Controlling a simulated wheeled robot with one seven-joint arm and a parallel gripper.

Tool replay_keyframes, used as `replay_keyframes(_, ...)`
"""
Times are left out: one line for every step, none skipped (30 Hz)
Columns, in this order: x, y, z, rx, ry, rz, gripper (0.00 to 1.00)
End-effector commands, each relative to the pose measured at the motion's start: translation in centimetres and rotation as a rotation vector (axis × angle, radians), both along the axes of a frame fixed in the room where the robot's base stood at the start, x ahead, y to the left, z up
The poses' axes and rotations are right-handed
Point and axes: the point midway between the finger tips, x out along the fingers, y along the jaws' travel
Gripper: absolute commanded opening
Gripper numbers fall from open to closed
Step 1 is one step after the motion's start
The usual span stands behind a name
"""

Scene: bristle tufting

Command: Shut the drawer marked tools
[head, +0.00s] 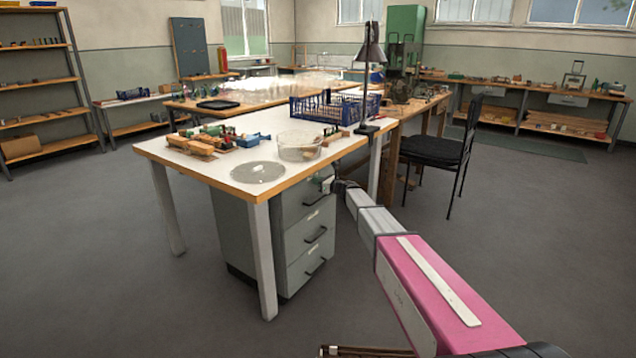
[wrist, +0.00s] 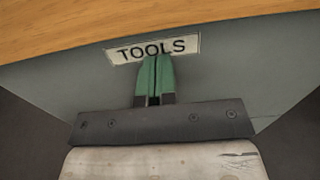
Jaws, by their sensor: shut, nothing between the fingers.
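The grey drawer front (wrist: 225,75) with a white label reading TOOLS (wrist: 150,48) fills much of the wrist view, just under the wooden table edge. My gripper (wrist: 156,62) has its green fingers together and empty, with the tips at the lower edge of the label. Whether they touch the front cannot be told. In the head view, my gripper (head: 328,184) is at the top drawer (head: 296,208) of the grey drawer unit (head: 238,236) under the table. The top drawer looks about level with the drawers below; a small gap cannot be ruled out.
The worktable (head: 215,176) overhangs the drawers, with a clear bowl (head: 299,147), a round grey disc (head: 258,172) and a blue crate (head: 335,106) on top. A table leg (head: 263,262) stands left of the drawer fronts. A black chair (head: 437,150) stands to the right. The front floor is open.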

Motion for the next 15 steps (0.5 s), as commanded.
replay_keyframes(0.6,0.8,0.2,0.004,-0.001,0.003,0.0)
replay_keyframes(0.6,0.7,0.2,0.004,-0.001,0.003,0.0)
replay_keyframes(0.5,0.6,0.2,0.004,-0.001,0.003,0.0)
replay_keyframes(0.4,0.5,0.2,0.004,-0.001,0.003,0.0)
replay_keyframes(0.2,0.3,0.2,0.004,-0.001,0.002,0.0)
replay_keyframes(0.0,0.0,0.2,0.004,-0.001,0.002,0.0)
replay_keyframes(-0.3,-0.4,0.2,0.004,-0.001,0.002,0.0)
replay_keyframes(-0.6,-0.7,0.2,0.004,-0.001,0.001,0.0)
replay_keyframes(-1.0,-1.3,0.2,0.004,-0.001,0.001,0.0)
replay_keyframes(-1.4,-1.8,0.2,0.003,-0.001,0.001,0.0)
replay_keyframes(-1.7,-2.3,0.2,0.003,-0.001,0.0,0.0)
replay_keyframes(-2.2,-2.9,0.2,0.003,-0.001,0.0,0.0)
replay_keyframes(-2.6,-3.5,0.1,0.002,0.0,-0.001,0.0)
replay_keyframes(-2.9,-4.1,0.1,0.002,0.0,-0.001,0.0)
replay_keyframes(-3.4,-4.8,0.1,0.002,0.0,-0.001,0.0)
